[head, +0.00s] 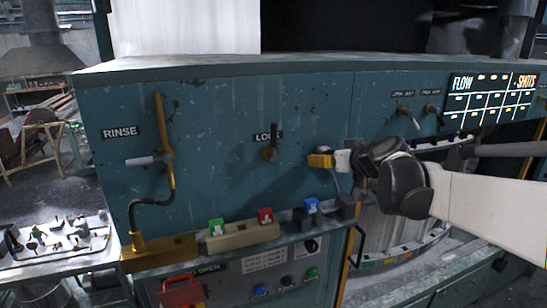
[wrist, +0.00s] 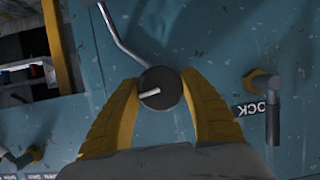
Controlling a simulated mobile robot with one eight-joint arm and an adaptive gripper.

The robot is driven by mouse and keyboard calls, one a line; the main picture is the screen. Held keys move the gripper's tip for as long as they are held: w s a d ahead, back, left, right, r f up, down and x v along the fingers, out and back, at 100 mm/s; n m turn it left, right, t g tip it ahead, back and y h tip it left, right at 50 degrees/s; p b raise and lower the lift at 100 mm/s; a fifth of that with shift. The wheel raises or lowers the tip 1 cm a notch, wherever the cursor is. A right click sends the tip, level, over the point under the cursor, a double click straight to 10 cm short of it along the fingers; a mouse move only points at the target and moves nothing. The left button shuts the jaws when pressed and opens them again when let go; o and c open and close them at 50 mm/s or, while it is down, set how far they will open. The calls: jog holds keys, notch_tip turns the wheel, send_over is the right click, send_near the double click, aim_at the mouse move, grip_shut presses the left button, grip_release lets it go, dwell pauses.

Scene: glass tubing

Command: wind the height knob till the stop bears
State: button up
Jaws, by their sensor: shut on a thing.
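My gripper (head: 322,160) reaches in from the right to the teal panel. Its two yellow fingers close around a dark round knob (wrist: 160,96) in the wrist view, one on each side of its rim. A pale pointer mark (wrist: 149,93) lies across the knob's face. A thin bent metal rod (wrist: 118,34) runs from the knob's edge towards the top of the wrist view. In the head view the knob is mostly hidden by the fingers, and I cannot make out a height label or the stop.
The LOCK lever (head: 270,155) stands left of my gripper. Further left is the RINSE pipe (head: 166,150). Below is a ledge with a green block (head: 217,228), a red block (head: 265,217) and a blue block (head: 311,206). A lit FLOW and SHOTS board (head: 490,97) is at upper right.

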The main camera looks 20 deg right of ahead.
jog(key=shift+m, duration=0.3)
jog(key=m+y+b, duration=0.2)
jog(key=shift+f+b, duration=0.1)
jog(key=shift+b, duration=0.2)
jog(key=shift+m+y+b, duration=0.9)
jog(key=shift+m+b, duration=0.1)
jog(key=shift+m, duration=0.4)
jog(key=shift+a, duration=0.1)
jog(key=o, duration=1.2)
jog(key=shift+w, duration=0.1)
jog(key=v, duration=1.2)
jog(key=shift+a, duration=0.1)
